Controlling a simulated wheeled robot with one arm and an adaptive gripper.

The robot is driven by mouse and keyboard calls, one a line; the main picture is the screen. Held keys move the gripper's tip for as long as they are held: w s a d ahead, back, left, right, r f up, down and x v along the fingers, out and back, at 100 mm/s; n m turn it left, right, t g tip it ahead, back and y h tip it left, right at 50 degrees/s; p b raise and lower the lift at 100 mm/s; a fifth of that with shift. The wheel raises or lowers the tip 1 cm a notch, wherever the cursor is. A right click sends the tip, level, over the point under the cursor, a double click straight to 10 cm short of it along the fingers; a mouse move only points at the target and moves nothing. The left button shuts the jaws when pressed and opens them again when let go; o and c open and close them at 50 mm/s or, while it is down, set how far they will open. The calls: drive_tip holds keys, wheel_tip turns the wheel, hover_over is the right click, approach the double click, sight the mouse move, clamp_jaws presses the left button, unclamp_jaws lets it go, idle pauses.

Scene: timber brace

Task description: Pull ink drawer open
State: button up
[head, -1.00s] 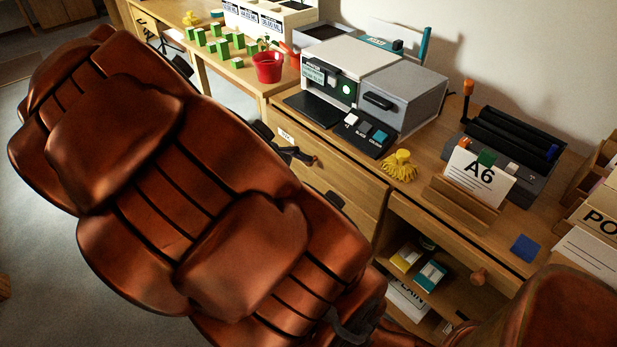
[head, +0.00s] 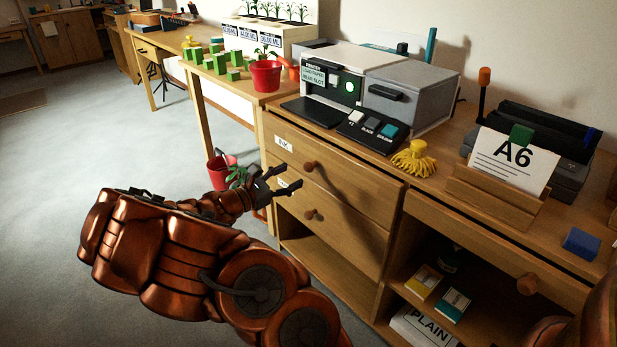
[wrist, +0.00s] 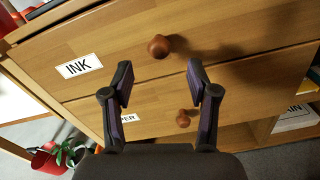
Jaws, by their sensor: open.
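The ink drawer (head: 335,176) is the top wooden drawer under the printer, with a white INK label and a round wooden knob (head: 310,167). It looks shut. In the wrist view the INK label (wrist: 79,66) is at upper left and the knob (wrist: 159,46) lies beyond the fingertips, slightly left of the gap's middle. My gripper (head: 286,179) is open and empty in front of the drawers, apart from the ink knob. In the wrist view my gripper (wrist: 160,80) has its two fingers spread, with nothing between the tips.
A second drawer with its own knob (head: 313,215) sits just below; its label is partly hidden by my gripper. A red bucket (head: 221,171) with a plant stands on the floor behind my arm. The printer (head: 375,85) is on top. Open floor lies left.

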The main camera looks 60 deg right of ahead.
sight(306, 168)
drive_tip(key=shift+b+x, duration=1.1)
drive_tip(key=shift+x, duration=2.8)
drive_tip(key=shift+w, duration=0.1)
clamp_jaws()
